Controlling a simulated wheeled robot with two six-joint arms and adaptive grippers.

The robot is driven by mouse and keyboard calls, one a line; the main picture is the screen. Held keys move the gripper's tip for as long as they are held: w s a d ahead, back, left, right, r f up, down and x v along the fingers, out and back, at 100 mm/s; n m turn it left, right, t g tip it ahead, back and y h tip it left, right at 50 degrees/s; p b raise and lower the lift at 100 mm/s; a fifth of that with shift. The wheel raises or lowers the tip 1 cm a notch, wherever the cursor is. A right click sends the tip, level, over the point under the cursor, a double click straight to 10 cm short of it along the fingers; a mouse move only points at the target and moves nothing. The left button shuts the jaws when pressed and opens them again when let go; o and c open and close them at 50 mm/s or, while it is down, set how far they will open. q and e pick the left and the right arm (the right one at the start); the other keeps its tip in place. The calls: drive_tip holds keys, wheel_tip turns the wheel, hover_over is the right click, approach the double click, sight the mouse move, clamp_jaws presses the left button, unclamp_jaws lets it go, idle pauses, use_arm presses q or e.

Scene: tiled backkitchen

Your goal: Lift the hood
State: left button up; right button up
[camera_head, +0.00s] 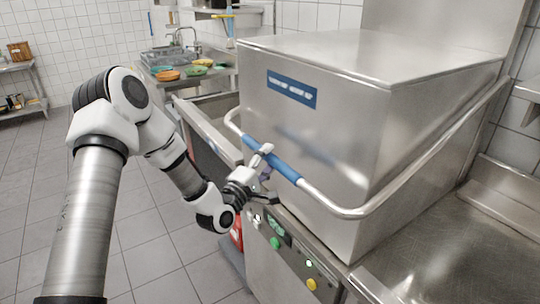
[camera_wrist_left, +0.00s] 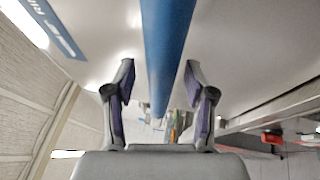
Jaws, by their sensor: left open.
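The hood (camera_head: 340,120) is a large stainless steel box with a blue label, and it sits down on the dishwasher body. A tubular handle (camera_head: 340,211) runs around its front and side, with a blue grip section (camera_head: 284,170) at the front. My left gripper (camera_head: 267,173) is open at the blue grip. In the left wrist view the blue grip (camera_wrist_left: 165,40) passes between the two spread fingers of the left gripper (camera_wrist_left: 160,72), with a gap on both sides. I cannot tell how deep it sits between them. My right gripper is out of view.
The control panel (camera_head: 283,250) with coloured buttons lies below the gripper. A steel drain table (camera_head: 450,245) adjoins at the right, and a sink table (camera_head: 195,72) with coloured bowls stands behind. The tiled floor (camera_head: 170,240) at the left is clear.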

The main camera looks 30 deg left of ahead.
use_arm(q)
drive_tip(key=shift+w+r, duration=0.15)
drive_tip(key=shift+w, duration=0.2)
drive_tip(key=shift+w+a, duration=0.2)
drive_tip(key=shift+c, duration=0.4)
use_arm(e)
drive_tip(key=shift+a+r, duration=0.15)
